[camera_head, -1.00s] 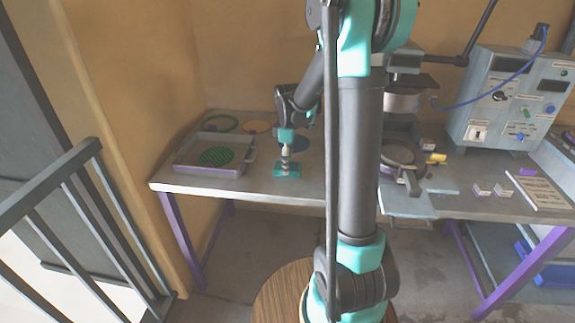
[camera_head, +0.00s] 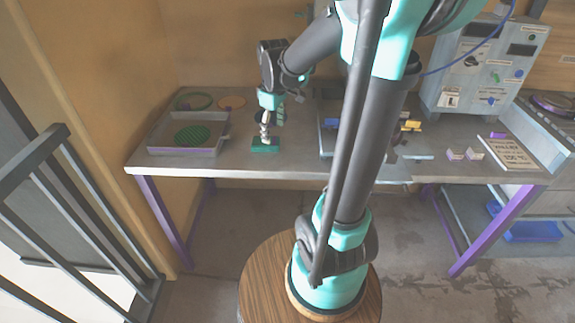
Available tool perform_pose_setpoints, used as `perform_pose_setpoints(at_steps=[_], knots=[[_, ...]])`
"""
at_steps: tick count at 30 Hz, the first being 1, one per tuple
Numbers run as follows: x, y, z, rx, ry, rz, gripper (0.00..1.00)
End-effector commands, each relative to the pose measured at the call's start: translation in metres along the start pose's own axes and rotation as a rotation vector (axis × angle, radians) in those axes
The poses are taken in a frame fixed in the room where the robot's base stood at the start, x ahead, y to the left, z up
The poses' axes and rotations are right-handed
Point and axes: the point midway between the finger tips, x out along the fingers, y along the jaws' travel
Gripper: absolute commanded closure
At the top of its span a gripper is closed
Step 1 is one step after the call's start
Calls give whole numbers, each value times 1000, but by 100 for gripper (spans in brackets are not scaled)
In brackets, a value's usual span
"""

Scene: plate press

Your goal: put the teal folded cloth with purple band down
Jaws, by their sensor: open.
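The teal folded cloth (camera_head: 265,147) lies on the grey table (camera_head: 300,170) near its front edge, to the right of the grey tray. Its purple band cannot be made out at this size. My gripper (camera_head: 265,137) points down right over the cloth, with its jaws open. Whether the fingertips still touch the cloth is too small to tell.
A grey tray (camera_head: 151,150) holds a green round mesh disc (camera_head: 192,136). A green ring (camera_head: 194,101) and an orange disc (camera_head: 231,102) lie behind it. A control box (camera_head: 483,65), small boxes (camera_head: 465,154) and a printed board (camera_head: 510,154) stand at right.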

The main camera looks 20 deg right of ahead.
Motion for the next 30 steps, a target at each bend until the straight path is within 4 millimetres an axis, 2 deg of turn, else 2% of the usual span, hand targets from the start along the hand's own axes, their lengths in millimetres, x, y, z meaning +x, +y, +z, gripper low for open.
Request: perform_pose_setpoints(at_steps=[1,6,9,12,16,30], knots=[[10,-17,21,106,23,23,27],[43,-63,77,485,121,84,27],[58,-85,101,657,172,101,27],[69,-99,117,774,210,109,27],[75,-107,125,844,233,112,27],[76,-108,126,852,235,112,27]])
